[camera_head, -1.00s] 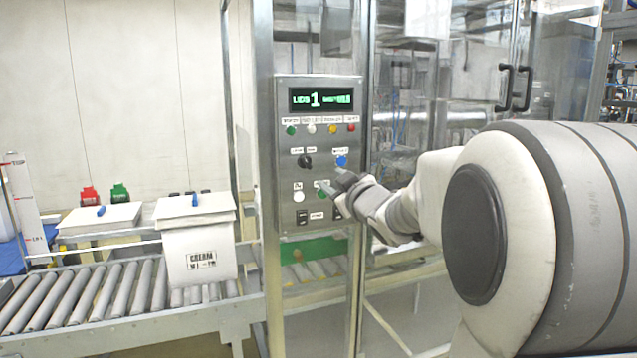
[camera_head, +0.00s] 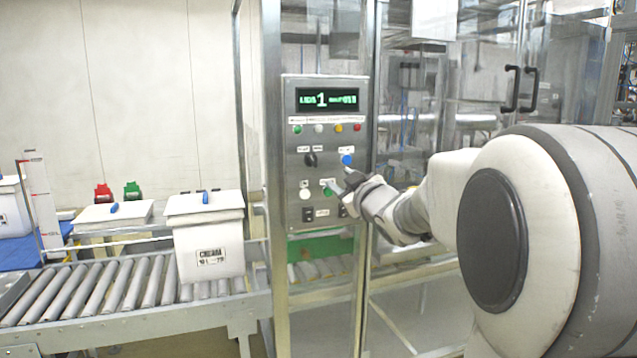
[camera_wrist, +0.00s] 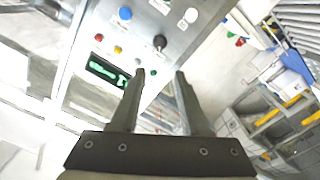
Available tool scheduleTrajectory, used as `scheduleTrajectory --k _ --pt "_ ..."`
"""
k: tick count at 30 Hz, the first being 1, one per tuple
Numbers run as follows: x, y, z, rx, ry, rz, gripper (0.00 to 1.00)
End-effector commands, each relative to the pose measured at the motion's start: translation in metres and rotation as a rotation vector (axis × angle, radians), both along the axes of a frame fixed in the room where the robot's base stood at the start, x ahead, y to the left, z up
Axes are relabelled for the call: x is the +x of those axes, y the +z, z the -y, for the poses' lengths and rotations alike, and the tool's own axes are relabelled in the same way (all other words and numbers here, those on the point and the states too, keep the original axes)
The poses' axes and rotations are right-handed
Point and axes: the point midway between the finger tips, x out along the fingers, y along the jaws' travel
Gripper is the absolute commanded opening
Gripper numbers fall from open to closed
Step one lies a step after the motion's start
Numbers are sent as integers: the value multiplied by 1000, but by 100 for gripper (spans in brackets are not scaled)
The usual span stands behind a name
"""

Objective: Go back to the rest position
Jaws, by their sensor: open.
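My gripper (camera_head: 347,182) is open and empty in front of the control panel (camera_head: 290,150), near its blue button (camera_head: 347,160) and green button (camera_head: 327,191). In the wrist view, the two fingers of my gripper (camera_wrist: 158,92) stand apart with nothing between them. The panel also shows there (camera_wrist: 140,28), with its green display (camera_wrist: 104,72) and black knob (camera_wrist: 160,41). The head view cannot show whether a fingertip touches the panel.
A roller conveyor (camera_head: 95,293) runs at the left. A white lidded box (camera_head: 210,250) with a label stands on it, and another white box (camera_head: 105,215) stands behind. Clear glass-like panels and black door handles (camera_head: 521,88) are behind my arm.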

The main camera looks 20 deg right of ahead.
Motion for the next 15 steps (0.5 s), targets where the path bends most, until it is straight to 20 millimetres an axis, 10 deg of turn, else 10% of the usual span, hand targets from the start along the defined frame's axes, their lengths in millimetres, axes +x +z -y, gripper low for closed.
scheduleTrajectory --k 8,15 --pt "-12 7 -3 20 -41 -36 45" --pt "-82 2 -17 140 -211 -249 45"
